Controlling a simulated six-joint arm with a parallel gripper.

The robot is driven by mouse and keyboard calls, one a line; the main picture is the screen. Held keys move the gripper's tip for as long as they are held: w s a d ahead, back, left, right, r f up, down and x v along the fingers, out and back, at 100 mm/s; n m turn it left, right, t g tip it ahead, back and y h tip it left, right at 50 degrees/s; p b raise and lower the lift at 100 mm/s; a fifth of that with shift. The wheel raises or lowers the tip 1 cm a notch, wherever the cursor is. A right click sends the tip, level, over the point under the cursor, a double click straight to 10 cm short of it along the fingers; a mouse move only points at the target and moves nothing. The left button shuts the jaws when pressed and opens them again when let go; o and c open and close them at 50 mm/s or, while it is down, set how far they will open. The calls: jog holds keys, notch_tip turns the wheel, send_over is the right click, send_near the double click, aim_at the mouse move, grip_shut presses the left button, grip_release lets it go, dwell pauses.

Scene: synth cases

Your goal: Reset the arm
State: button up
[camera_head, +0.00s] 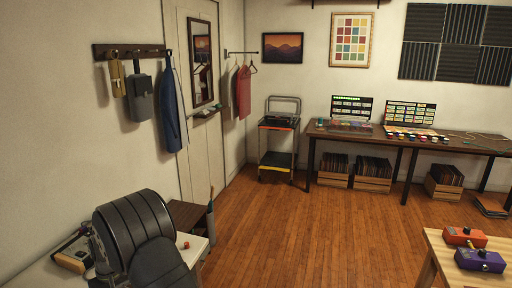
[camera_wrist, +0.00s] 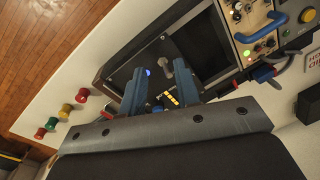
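My arm (camera_head: 140,240), dark and ribbed, stands over a white table (camera_head: 199,248) at the lower left of the head view and hides my gripper there. In the wrist view my gripper (camera_wrist: 160,76) shows two blue fingers set apart, with nothing between them. Beyond the fingers is a dark console (camera_wrist: 125,62) with a screen, a grey lever (camera_wrist: 168,67), a small blue light and yellow lit keys. I cannot tell whether the fingers touch it.
Beside the console, several coloured knobs (camera_wrist: 64,113) stand on the white surface, and a panel with a blue handle (camera_wrist: 262,28) is at the upper right. In the head view, a wooden table (camera_head: 436,250) with orange and purple boxes stands right. The wooden floor (camera_head: 320,225) between is clear.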

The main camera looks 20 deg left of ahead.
notch_tip(320, 180, down, 3)
jog(key=shift+s+a+r, duration=0.1)
jog(key=shift+r, duration=0.1)
jog(key=shift+a+r+h, duration=0.1)
jog(key=shift+r+h, duration=0.05)
jog(key=shift+h, duration=0.35)
jog(key=shift+r+y, duration=0.35)
jog(key=shift+y, duration=0.05)
notch_tip(320, 180, up, 17)
jog(key=shift+w+d, duration=0.25)
jog(key=shift+d, duration=0.15)
